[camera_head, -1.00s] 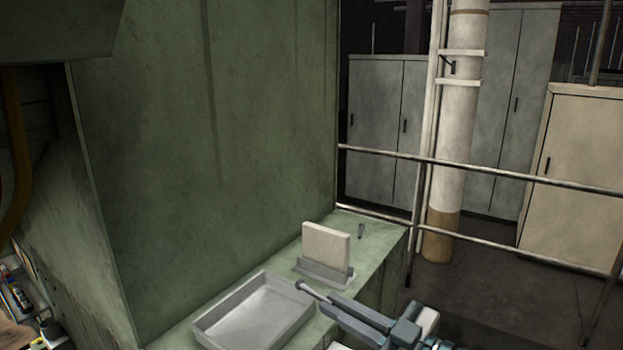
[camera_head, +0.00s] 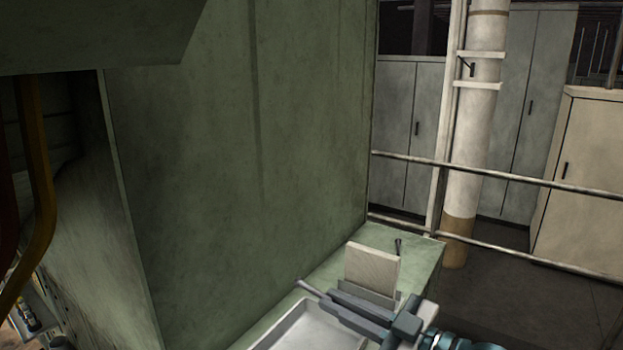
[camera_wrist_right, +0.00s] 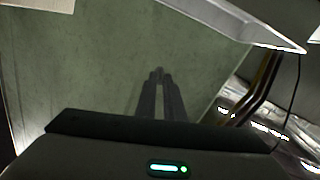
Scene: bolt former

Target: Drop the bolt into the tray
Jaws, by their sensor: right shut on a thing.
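The bolt (camera_head: 311,288) is a thin grey rod with a wider end, pointing up and left from my right gripper. My right gripper (camera_head: 333,296) is shut on it. The grey open tray (camera_head: 312,332) lies on the green ledge at the bottom of the head view, partly cut off and partly covered by my right arm. The bolt appears just past the tray's back corner, with its height unclear. In the right wrist view, the fingers (camera_wrist_right: 159,90) are closed together over green surface, and the tray (camera_wrist_right: 238,22) is at upper right. My left gripper is not in view.
A pale upright block (camera_head: 372,266) in a grey holder stands on the ledge behind my right gripper. A small dark peg (camera_head: 398,246) is behind it. The tall green machine wall (camera_head: 250,150) rises beside the ledge. A metal railing (camera_head: 480,177) runs behind.

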